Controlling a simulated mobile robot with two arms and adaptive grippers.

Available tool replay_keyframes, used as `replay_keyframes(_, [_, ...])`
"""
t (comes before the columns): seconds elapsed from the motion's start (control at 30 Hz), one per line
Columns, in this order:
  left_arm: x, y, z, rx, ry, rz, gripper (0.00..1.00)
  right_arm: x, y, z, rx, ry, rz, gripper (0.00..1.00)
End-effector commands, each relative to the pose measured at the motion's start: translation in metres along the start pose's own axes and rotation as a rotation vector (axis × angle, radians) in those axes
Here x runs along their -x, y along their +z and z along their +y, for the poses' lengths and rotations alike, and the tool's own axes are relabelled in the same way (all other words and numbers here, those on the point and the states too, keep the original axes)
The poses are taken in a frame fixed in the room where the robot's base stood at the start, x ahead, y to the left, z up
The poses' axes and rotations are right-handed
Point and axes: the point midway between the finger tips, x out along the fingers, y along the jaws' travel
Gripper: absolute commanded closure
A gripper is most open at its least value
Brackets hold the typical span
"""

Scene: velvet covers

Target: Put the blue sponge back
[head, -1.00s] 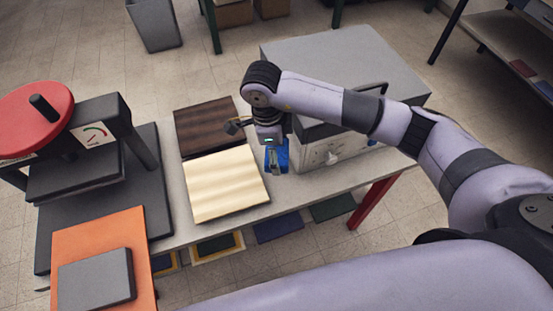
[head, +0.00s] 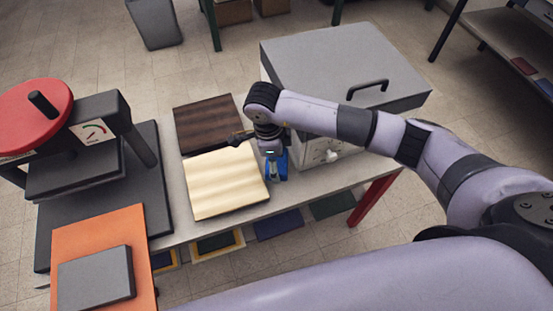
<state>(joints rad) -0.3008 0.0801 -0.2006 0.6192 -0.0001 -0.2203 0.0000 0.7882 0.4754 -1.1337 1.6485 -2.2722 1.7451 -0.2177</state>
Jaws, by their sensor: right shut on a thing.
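The blue sponge (head: 282,164) is in the head view, low at the table top between the cream board and the grey box. My right gripper (head: 275,165) reaches down over it and is shut on it. The fingers hide part of the sponge, and I cannot tell whether it touches the table. My left gripper is not in view.
A cream board (head: 227,182) and a dark brown board (head: 207,124) lie left of the gripper. A grey lidded box (head: 340,55) with a handle stands to the right. A press with a red wheel (head: 35,115) and an orange board (head: 95,231) are at the left.

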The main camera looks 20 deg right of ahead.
Motion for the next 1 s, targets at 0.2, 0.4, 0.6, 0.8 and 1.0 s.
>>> replay_keyframes(0.2, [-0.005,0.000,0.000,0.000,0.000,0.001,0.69,-0.004,0.001,0.000,0.000,0.000,0.000,0.48])
replay_keyframes(0.4, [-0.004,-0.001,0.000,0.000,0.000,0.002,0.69,-0.004,0.000,0.000,0.000,0.000,0.000,0.15])
replay_keyframes(0.6, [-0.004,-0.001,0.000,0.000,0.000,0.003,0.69,-0.004,0.000,0.000,0.000,0.000,0.000,0.06])
replay_keyframes(0.8, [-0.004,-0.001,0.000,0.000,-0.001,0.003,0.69,-0.004,0.000,0.000,0.000,0.000,0.000,0.06])
replay_keyframes(1.0, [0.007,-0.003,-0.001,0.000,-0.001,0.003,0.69,0.006,-0.001,0.000,0.000,0.001,-0.001,0.06])
